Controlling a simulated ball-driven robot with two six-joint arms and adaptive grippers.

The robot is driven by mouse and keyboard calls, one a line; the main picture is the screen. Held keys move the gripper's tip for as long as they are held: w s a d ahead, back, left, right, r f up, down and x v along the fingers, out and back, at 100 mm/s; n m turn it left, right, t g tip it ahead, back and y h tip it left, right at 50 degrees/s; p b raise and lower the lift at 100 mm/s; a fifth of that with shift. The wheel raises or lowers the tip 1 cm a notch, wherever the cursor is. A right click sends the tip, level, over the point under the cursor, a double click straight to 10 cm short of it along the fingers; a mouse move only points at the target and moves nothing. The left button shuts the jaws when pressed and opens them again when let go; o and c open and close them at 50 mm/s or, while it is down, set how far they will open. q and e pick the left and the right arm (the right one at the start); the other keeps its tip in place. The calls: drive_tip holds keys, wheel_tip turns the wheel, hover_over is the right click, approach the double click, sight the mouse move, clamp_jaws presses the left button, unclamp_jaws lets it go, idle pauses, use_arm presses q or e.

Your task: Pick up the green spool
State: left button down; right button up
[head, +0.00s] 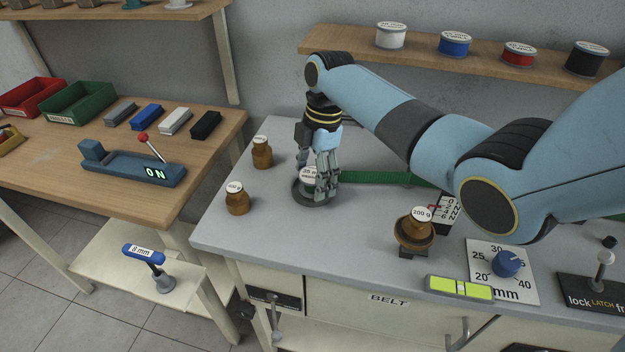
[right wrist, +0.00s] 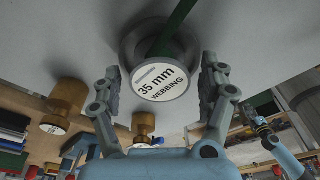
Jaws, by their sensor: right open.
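The green spool (head: 309,173) has a white top label and green webbing; in the right wrist view its label (right wrist: 160,82) reads "35 mm WEBBING". It stands on a dark round base (head: 303,199) on the grey bench. Green webbing (head: 375,178) runs from it to the right, passing behind my arm. My right gripper (head: 325,186) is open and low over the spool. In the right wrist view its fingers (right wrist: 160,70) stand on either side of the label, with visible gaps. A small jointed blue part (right wrist: 264,132) at the lower right may be my left gripper; its jaws are unclear.
Two brass weights (head: 262,152) (head: 237,198) stand left of the spool. A 200 g weight (head: 420,220) sits on a stand to the right, near a dial plate (head: 507,264) and a yellow-green level (head: 459,288). My right arm crosses above the bench. A shelf (head: 430,52) holds other spools.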

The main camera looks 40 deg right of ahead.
drive_tip(key=shift+c, duration=0.4)
drive_tip(key=c, duration=1.1)
drive_tip(key=shift+c, duration=0.2)
drive_tip(key=shift+r, duration=0.2)
